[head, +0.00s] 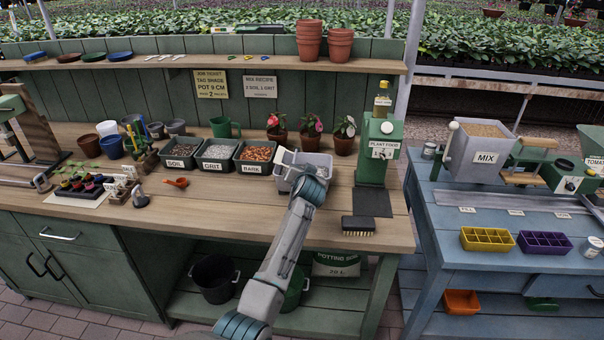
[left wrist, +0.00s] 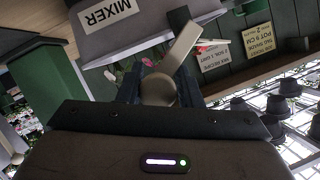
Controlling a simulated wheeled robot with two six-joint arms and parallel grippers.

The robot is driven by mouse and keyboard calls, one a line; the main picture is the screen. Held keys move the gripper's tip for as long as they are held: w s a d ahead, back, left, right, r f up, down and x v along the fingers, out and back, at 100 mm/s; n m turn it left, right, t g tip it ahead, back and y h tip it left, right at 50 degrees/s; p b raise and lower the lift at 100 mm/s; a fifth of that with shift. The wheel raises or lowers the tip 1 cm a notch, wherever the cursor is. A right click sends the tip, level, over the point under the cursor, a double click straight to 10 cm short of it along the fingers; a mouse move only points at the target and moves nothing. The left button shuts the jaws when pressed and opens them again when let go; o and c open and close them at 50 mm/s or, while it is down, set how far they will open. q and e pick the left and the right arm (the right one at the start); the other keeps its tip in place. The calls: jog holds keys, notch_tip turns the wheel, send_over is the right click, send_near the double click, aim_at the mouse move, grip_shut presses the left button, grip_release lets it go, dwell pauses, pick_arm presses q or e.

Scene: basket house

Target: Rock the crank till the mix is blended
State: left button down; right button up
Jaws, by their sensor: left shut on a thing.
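The mixer is a grey tub (head: 318,161) on the wooden bench, right of the bark bin. Its MIXER label and grey side (left wrist: 135,28) show upside down in the left wrist view. The crank has a pale flat arm (left wrist: 184,46) and a rounded grip end (left wrist: 158,88). My left gripper (head: 297,173) reaches in front of the tub and hides part of it. In the left wrist view its dark fingers (left wrist: 160,92) are shut on the crank's grip. The tub's contents are hidden. My right gripper is not in view.
Bins of soil (head: 182,166), grit (head: 214,167) and bark (head: 254,170) stand left of the mixer. Potted flowers (head: 310,141) stand behind it. A green plant-food dispenser (head: 377,150) and a brush (head: 358,225) are to the right. A MIX hopper (head: 462,157) stands on the blue table.

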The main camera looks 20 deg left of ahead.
pick_arm(q)
jog(key=shift+s+d+f, duration=0.15)
jog(key=shift+d+f, duration=0.1)
jog(key=shift+f, duration=0.55)
jog(key=c, duration=1.1)
grip_release()
jog(key=shift+d+r, duration=0.1)
jog(key=shift+r, duration=0.05)
jog(key=shift+a+r, duration=0.2)
jog(key=b+v, duration=0.2)
jog(key=v, duration=0.8)
jog(key=shift+s+d+r, duration=0.15)
jog(key=shift+s+r, duration=0.1)
jog(key=shift+s, duration=0.05)
jog(key=shift+c, duration=0.4)
